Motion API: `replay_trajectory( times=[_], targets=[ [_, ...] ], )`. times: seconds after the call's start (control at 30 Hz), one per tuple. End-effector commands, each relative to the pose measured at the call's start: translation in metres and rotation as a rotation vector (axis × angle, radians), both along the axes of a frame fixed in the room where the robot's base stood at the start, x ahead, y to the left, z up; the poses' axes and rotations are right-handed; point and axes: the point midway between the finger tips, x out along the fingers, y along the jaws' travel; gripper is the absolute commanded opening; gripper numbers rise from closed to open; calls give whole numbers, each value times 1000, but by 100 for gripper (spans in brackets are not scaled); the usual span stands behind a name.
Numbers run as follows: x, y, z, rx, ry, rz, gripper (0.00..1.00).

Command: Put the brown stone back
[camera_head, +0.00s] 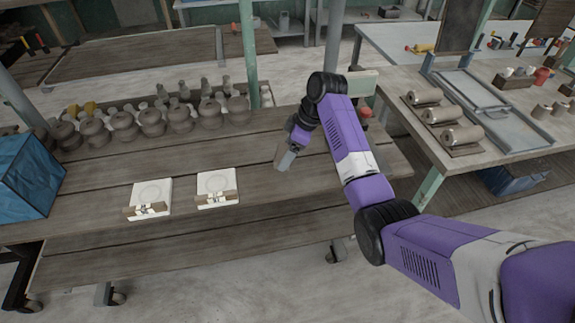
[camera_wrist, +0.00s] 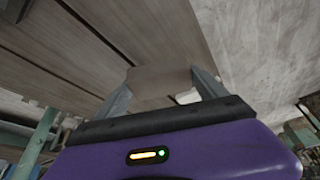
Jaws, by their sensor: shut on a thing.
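My gripper (camera_head: 286,158) is over the right part of the wooden bench (camera_head: 255,178), pointing down. Its two grey fingers also show in the wrist view (camera_wrist: 160,88), shut on the brown stone (camera_wrist: 158,80). The stone is a flat-sided, grey-brown block between the fingertips. In the head view the stone (camera_head: 279,153) shows only as a small brown patch beside the fingers. It appears to be held above the bench top; the exact gap cannot be told.
Two white boards (camera_head: 217,203) (camera_head: 139,214) with brown strips and small pale pieces lie left of my gripper. Several clay pots (camera_head: 152,122) line the bench's back. A blue crate (camera_head: 25,175) stands at the left end. The bench between boards and gripper is clear.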

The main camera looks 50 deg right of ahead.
Motion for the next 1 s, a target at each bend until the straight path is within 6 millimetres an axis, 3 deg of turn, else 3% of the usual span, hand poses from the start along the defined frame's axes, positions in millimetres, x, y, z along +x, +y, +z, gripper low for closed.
replay_trajectory(
  times=[0.5, 0.97, 1.0],
  targets=[
    [0, 0, -59, 0, 0, -1, 44],
    [0, 0, -69, -1, -2, -1, 44],
    [0, 0, -69, -1, -1, 0, 85]
  ],
)
